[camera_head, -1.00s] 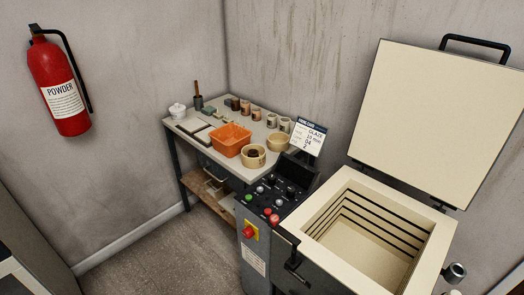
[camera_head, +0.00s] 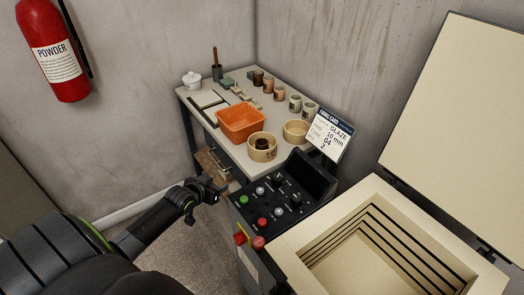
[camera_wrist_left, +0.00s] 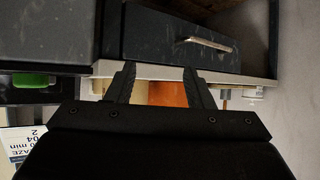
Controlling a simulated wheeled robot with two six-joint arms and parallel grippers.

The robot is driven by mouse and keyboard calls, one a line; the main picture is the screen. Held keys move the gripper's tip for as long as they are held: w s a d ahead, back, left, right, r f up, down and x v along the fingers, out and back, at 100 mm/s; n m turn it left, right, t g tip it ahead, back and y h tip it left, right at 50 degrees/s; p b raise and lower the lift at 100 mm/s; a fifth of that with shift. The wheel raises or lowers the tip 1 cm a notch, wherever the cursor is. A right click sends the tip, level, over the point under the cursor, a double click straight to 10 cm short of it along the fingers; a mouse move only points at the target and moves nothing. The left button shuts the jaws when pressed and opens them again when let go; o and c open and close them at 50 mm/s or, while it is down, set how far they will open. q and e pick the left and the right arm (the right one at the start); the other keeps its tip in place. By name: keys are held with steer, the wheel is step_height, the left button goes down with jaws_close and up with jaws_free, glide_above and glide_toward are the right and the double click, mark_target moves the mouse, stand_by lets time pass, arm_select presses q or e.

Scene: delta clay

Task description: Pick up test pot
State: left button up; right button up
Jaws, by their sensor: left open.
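Several small cylindrical pots stand in a row along the back of the work table (camera_head: 228,152), from a dark brown pot (camera_head: 258,78) to a pale grey one (camera_head: 309,110). A small dark pot (camera_head: 262,144) sits inside a cream round bowl (camera_head: 262,155) near the front edge. I cannot tell which one is the test pot. My left gripper (camera_head: 214,187) is open and empty, in front of the table and below its top. In the left wrist view its two fingers (camera_wrist_left: 160,88) are apart, with the table edge and orange bin beyond. My right gripper is not in view.
An orange bin (camera_head: 241,122), a second cream bowl (camera_head: 296,131) and a white lidded jar (camera_head: 192,80) are on the table. A kiln control panel (camera_head: 278,199) and the open kiln (camera_head: 330,222) stand to the right. A glaze card (camera_head: 330,135) stands behind the panel.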

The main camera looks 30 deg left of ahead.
arm_select(q)
steer(key=w+d+r+m+t+h, duration=0.1)
steer(key=w+d+r, duration=0.15)
steer(key=r, duration=0.35)
steer(key=w+d+r+m+t+h, duration=0.1)
steer(key=w+d+r, duration=0.15)
steer(key=r, duration=0.35)
steer(key=b, duration=0.1)
glide_toward(265, 140)
steer(key=shift+x, duration=0.85)
steer(key=shift+b+x, duration=0.55)
steer(key=shift+x, duration=1.45)
steer(key=shift+s+f, duration=0.1)
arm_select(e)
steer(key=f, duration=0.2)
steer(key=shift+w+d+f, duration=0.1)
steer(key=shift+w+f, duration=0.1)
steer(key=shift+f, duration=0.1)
